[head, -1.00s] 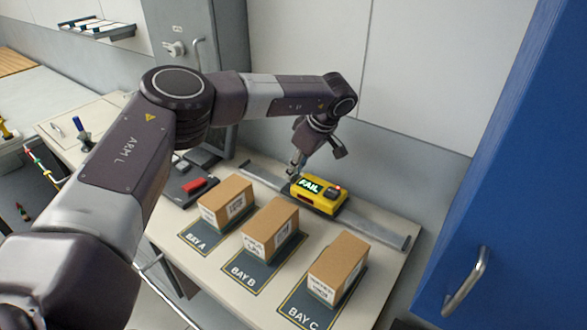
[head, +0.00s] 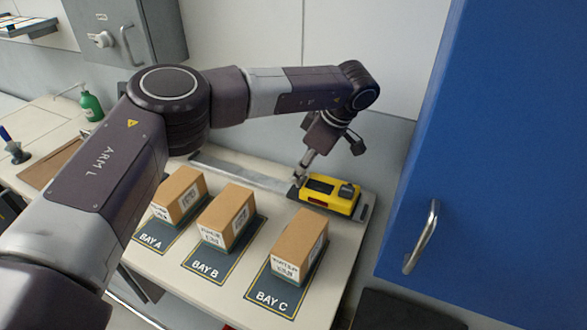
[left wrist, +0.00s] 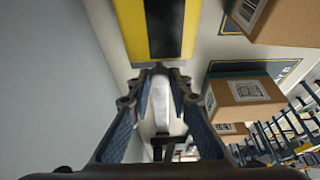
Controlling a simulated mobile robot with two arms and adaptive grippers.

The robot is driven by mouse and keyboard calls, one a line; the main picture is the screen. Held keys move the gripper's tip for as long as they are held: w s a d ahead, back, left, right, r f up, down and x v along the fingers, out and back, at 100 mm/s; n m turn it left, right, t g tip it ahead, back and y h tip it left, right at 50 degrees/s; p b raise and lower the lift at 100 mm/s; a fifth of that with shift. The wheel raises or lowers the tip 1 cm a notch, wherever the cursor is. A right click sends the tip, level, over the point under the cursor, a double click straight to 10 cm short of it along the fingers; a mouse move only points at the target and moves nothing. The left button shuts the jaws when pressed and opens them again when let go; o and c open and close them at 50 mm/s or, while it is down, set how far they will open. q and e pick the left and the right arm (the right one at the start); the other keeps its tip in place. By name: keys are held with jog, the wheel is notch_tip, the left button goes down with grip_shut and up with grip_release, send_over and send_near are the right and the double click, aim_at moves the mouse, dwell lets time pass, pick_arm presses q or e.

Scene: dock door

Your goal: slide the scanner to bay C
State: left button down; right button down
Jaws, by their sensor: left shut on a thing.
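The yellow and black scanner (head: 343,200) sits on the grey rail (head: 240,173) at the back of the bench, near the rail's right end. It stands behind the bay C box (head: 290,248), roughly in line with the bay C mat (head: 268,299). Its screen looks dark. My left gripper (head: 298,180) is at the scanner's left end, shut on it. In the left wrist view, the fingertips (left wrist: 158,69) meet at the near end of the scanner (left wrist: 135,25); the exact grip is hard to see. My right gripper is not in view.
Cardboard boxes also stand on bay A (head: 180,194) and bay B (head: 227,213), in front of the rail. A blue door (head: 470,150) with a handle (head: 421,237) stands close on the right. A green bottle (head: 91,106) is at the left.

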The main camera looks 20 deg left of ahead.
aim_at(321, 184)
pick_arm(q)
jog(key=shift+d, duration=0.2)
jog(key=c, duration=1.8)
grip_release()
jog(key=shift+d, duration=0.2)
jog(key=shift+a+r, duration=0.1)
jog(key=shift+r, duration=0.15)
jog(key=v, duration=1.1)
jog(key=shift+d+r, duration=0.2)
jog(key=shift+r, duration=0.1)
